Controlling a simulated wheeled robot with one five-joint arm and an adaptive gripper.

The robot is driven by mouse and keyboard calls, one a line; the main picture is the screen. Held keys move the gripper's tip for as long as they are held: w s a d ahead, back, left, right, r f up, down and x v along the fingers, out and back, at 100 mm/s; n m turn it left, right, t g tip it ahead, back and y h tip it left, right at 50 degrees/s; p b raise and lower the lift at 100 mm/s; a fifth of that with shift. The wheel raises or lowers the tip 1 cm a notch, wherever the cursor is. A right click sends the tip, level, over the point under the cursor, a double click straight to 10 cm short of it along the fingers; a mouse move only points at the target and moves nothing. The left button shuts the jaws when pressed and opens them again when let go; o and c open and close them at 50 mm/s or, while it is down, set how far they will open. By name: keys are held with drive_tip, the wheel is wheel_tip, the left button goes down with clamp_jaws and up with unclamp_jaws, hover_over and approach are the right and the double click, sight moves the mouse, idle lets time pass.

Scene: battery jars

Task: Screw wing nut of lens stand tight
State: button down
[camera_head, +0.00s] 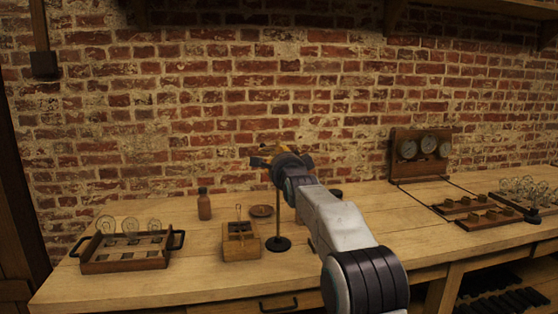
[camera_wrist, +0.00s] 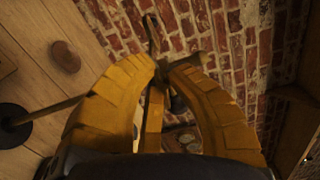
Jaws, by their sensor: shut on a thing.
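The lens stand has a round black base (camera_head: 278,243) and a thin upright rod that rises to my gripper on the workbench. In the wrist view its base (camera_wrist: 12,125) is at the left edge, and the rod runs towards my fingers and passes behind the left one. My gripper (camera_head: 268,155) is at the top of the stand, with its yellow fingers closed together. In the wrist view the fingertips (camera_wrist: 163,70) are shut on a small dark piece, the wing nut (camera_wrist: 160,73), mostly hidden between them. Dark bars of the stand's head (camera_wrist: 187,61) stick out beyond the tips.
A wooden box (camera_head: 241,248) stands just left of the stand. A brown bottle (camera_head: 204,204) and a small dish (camera_head: 261,211) are behind. A tray (camera_head: 126,263) with bulbs is at left. A gauge panel (camera_head: 420,153) and wooden racks (camera_head: 480,221) are at right.

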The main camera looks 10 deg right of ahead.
drive_tip(key=shift+s+a+r, duration=0.1)
drive_tip(key=shift+a+r, duration=0.15)
drive_tip(key=shift+r, duration=0.45)
drive_tip(key=c, duration=1.4)
unclamp_jaws()
drive_tip(key=shift+a, duration=0.1)
drive_tip(key=shift+o, duration=0.4)
drive_tip(key=shift+f, duration=0.25)
drive_tip(key=shift+d+f, duration=0.1)
drive_tip(key=shift+d, duration=0.1)
drive_tip(key=s, duration=1.2)
drive_tip(key=shift+o, duration=0.3)
